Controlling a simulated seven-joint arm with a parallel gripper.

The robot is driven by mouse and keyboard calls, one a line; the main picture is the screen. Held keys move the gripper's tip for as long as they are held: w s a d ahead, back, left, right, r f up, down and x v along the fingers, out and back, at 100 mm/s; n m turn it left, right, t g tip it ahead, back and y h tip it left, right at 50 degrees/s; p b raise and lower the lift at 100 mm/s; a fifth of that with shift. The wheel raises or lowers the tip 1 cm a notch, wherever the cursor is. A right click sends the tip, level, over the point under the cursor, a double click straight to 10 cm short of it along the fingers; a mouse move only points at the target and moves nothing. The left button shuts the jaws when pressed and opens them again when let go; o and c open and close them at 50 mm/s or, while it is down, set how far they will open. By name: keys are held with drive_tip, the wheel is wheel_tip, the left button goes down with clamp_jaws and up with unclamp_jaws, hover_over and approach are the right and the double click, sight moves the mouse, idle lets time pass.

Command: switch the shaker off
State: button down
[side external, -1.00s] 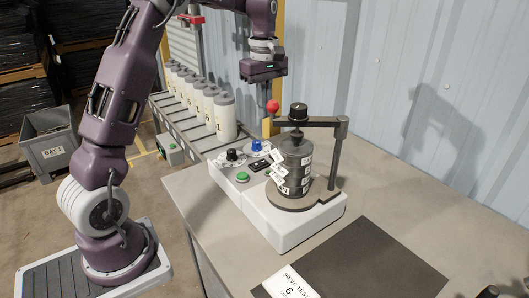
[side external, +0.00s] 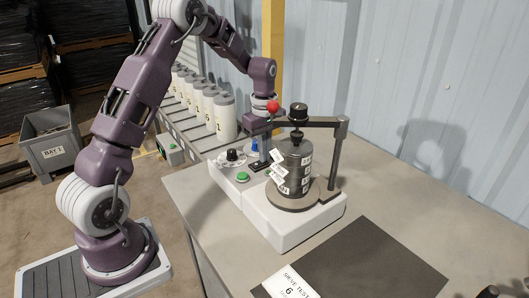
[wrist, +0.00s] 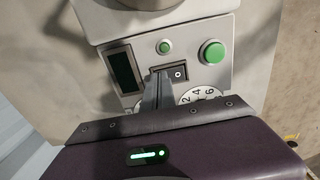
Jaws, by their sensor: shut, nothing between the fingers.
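The shaker has a white base (side external: 292,227) with a stack of dark sieves (side external: 294,165) clamped on it. Its control panel shows close up in the wrist view. A black rocker switch (wrist: 178,74) with an "O" mark sits there between a small green lamp (wrist: 164,47) and a numbered dial (wrist: 198,95). My gripper (wrist: 158,74) is shut and empty, with its fingertips at the left part of the rocker; I cannot tell if they press it. The fingers hide that part. In the side view my gripper (side external: 264,160) points down at the panel.
A large green button (wrist: 213,51) and a dark display (wrist: 122,70) flank the switch. The clamp arm with a red ball (side external: 273,106) stands close to my wrist. White bottles (side external: 222,117) line the conveyor behind.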

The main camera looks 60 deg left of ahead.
sight(267, 164)
drive_tip(key=shift+f, duration=0.15)
drive_tip(key=shift+s, duration=0.1)
idle(0.3)
drive_tip(key=shift+s+r, duration=0.35)
drive_tip(key=shift+s, duration=0.25)
wheel_tip(267, 164, up, 14)
drive_tip(key=w, duration=0.2)
drive_tip(key=shift+w, duration=0.1)
idle(0.4)
